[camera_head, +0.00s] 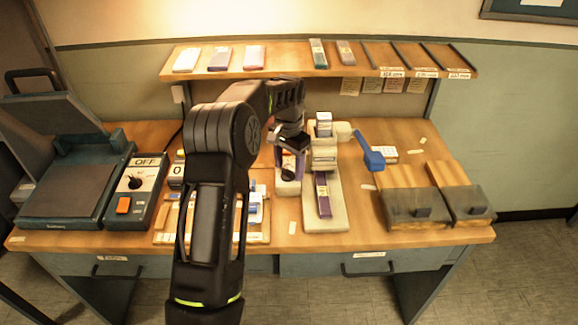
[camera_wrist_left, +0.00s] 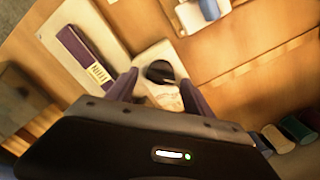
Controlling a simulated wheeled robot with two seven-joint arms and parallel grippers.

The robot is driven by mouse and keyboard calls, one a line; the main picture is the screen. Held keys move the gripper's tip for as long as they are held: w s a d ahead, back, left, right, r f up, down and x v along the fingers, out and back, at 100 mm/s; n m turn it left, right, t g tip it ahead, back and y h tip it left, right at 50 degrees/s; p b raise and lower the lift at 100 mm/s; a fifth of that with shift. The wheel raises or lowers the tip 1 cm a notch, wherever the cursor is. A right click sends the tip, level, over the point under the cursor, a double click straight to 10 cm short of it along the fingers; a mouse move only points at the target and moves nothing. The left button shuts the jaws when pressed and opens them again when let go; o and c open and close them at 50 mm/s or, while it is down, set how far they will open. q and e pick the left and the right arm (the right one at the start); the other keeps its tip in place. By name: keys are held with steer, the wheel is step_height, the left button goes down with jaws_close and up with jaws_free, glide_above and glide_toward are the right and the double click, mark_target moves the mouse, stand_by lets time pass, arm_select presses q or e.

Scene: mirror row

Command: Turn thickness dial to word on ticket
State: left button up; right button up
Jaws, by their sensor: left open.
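A dark round dial (camera_wrist_left: 160,72) sits on a white plate in the left wrist view. In the head view it shows partly, on the pale block (camera_head: 290,186) beside the white machine (camera_head: 324,150). My left gripper (camera_head: 288,153) is over this dial, and its open fingers (camera_wrist_left: 158,90) appear on either side of it in the wrist view. I cannot tell whether they touch it. The dial's marks are too blurred to read. A purple strip with a pale printed label (camera_wrist_left: 98,74) lies next to the dial; I cannot tell whether this is the ticket. My right gripper is not in view.
A control box (camera_head: 138,182) reading OFF, with an orange switch, stands at left beside a dark open-lidded machine (camera_head: 68,185). A blue handle (camera_head: 372,155) is right of the white machine. Grey-covered boxes (camera_head: 417,208) stand at right. A shelf (camera_head: 270,69) runs behind.

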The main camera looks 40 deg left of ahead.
arm_select(q)
step_height(320, 180, up, 8)
steer(key=shift+f+b, duration=0.2)
steer(key=shift+b, duration=0.2)
stand_by(0.4)
